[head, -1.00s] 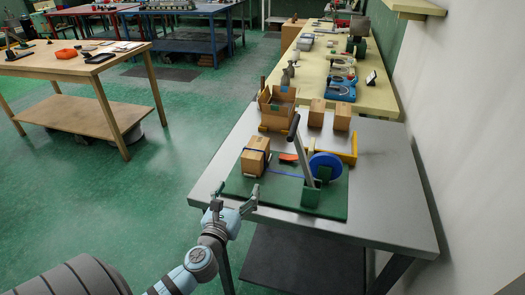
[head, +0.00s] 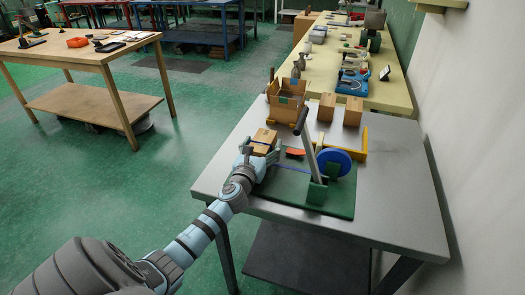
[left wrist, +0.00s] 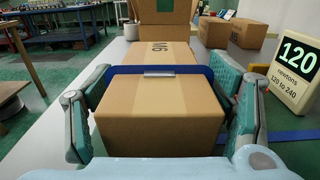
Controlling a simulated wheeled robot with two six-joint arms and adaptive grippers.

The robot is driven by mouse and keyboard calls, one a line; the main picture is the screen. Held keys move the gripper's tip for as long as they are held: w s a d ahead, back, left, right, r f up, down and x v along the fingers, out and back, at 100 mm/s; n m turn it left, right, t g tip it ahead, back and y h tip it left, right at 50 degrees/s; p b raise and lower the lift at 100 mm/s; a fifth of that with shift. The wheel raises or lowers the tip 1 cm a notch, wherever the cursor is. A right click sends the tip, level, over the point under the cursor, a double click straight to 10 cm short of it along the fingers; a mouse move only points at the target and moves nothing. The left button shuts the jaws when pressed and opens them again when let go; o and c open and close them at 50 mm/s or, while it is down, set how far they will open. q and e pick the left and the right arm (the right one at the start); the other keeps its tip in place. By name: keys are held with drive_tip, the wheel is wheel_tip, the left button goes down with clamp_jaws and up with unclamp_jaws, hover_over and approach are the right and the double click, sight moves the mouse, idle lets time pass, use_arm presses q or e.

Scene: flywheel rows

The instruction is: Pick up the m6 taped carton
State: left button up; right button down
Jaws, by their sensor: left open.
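My left gripper (head: 259,150) is at the carton's near end. In the left wrist view its open fingers (left wrist: 162,110) stand one on each side of the carton. Small gaps seem to show, but I cannot tell whether either finger touches. My right gripper is not in view.
A blue flywheel (head: 334,162) and a grey lever (head: 307,142) stand right of the carton. An open carton (head: 287,107) is behind it, with two closed cartons (head: 326,107) to its right. A sign reading 120 newtons (left wrist: 297,70) stands close to my right-hand finger.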

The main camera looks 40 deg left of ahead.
use_arm(q)
drive_tip(key=shift+w, duration=0.2)
clamp_jaws()
drive_tip(key=shift+r, duration=0.1)
